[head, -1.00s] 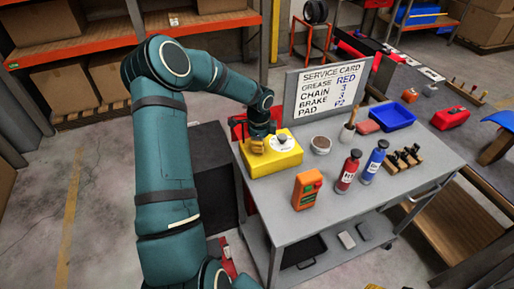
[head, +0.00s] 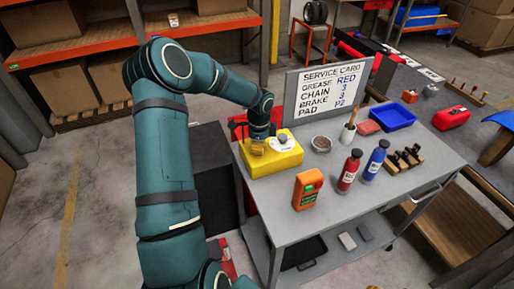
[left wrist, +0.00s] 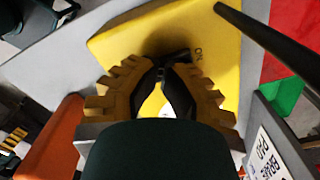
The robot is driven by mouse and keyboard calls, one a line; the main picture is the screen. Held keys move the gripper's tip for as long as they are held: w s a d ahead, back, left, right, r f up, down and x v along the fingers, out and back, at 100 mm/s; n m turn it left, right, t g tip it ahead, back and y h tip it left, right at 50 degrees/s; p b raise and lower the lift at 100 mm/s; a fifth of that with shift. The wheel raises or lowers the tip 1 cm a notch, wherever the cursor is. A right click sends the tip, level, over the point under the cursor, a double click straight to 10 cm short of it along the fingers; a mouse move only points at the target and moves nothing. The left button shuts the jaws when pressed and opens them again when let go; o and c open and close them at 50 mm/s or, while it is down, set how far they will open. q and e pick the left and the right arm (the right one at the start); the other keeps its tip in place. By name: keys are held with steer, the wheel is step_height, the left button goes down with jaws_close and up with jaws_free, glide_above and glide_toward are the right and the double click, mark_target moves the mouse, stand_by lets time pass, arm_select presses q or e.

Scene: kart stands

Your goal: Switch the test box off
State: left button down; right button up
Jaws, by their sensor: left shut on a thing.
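The yellow test box (head: 288,160) sits on the grey cart's top at its left end. A round pale dial with a dark knob (head: 282,138) shows on its top, right of my gripper. My left gripper (head: 257,147) points down at the left part of the box's top. In the left wrist view the yellow box (left wrist: 120,45) lies beneath the gold ridged fingers (left wrist: 160,75), which are closed together on a dark piece, likely the switch. Black lettering shows beside them. The fingers and wrist hide most of that piece. My right gripper is not in view.
The cart (head: 345,195) also holds an orange meter (head: 307,188), red and blue bottles (head: 348,172), a round bowl (head: 321,144) and a blue tray (head: 390,117). The service card board (head: 331,92) stands behind the box.

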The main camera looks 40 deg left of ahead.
arm_select(q)
steer(key=shift+r+p, duration=0.55)
steer(key=shift+p, duration=0.05)
steer(key=shift+r+p, duration=2.1)
steer(key=shift+r, duration=0.8)
steer(key=shift+f, duration=0.1)
